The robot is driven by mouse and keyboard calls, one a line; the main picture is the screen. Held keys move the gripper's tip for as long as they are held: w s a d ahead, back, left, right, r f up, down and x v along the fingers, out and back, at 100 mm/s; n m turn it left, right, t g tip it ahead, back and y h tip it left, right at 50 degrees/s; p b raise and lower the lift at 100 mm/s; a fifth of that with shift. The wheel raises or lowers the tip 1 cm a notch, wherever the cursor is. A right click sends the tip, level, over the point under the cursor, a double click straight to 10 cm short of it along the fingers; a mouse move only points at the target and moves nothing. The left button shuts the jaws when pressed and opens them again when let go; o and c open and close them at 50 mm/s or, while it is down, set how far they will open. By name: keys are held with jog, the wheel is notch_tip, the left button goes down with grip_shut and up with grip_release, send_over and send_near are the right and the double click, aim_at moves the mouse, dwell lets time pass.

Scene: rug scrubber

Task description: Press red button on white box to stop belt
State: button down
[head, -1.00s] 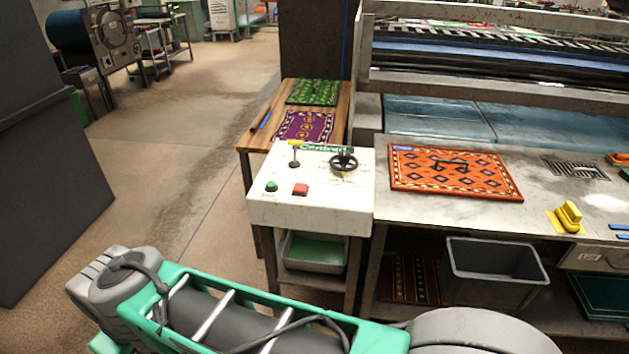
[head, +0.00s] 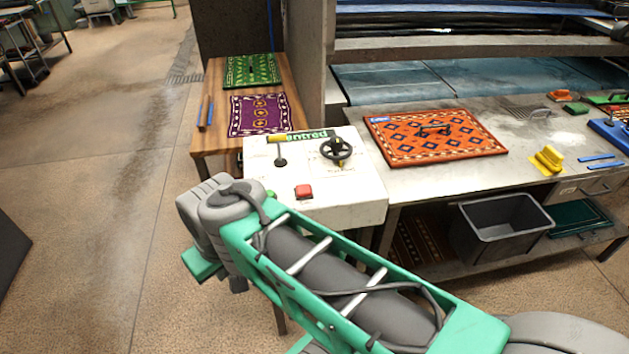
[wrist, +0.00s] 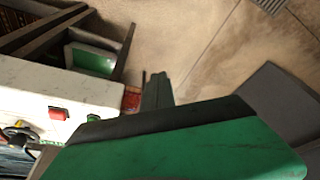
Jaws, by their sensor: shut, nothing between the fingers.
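The white box (head: 345,200) stands at the left end of the steel table. The red button (head: 304,191) is on its sloped top, near the front; it also shows in the wrist view (wrist: 59,113). A green button (head: 270,196) sits left of it, partly hidden by my arm in the head view. My gripper (wrist: 157,88) shows in the wrist view with its dark fingers together and empty. It is beside the box, past the green button, apart from the red button. In the head view my wrist hides most of it.
The box top also carries a yellow-handled lever (head: 279,150) and a black handwheel (head: 336,149). An orange rug (head: 437,137) lies on the steel table (head: 400,184) to the right. A wooden table (head: 212,136) with two rugs stands behind. Open floor lies left.

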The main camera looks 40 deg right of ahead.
jog(key=w+d+r+n+t, duration=0.1)
jog(key=w+d+r+n, duration=0.15)
jog(key=w+d, duration=0.4)
notch_tip(320, 180, up, 4)
jog(key=n+t+y, duration=0.1)
jog(key=n+t, duration=0.4)
jog(key=n, duration=0.3)
send_over(307, 190)
jog(key=shift+w+b, duration=0.1)
jog(key=shift+b, duration=0.3)
jog(key=shift+f, duration=0.1)
notch_tip(307, 190, down, 8)
jog(key=b, duration=0.4)
jog(key=shift+r+b, duration=0.2)
jog(key=shift+b, duration=0.1)
jog(key=shift+f+b, duration=0.55)
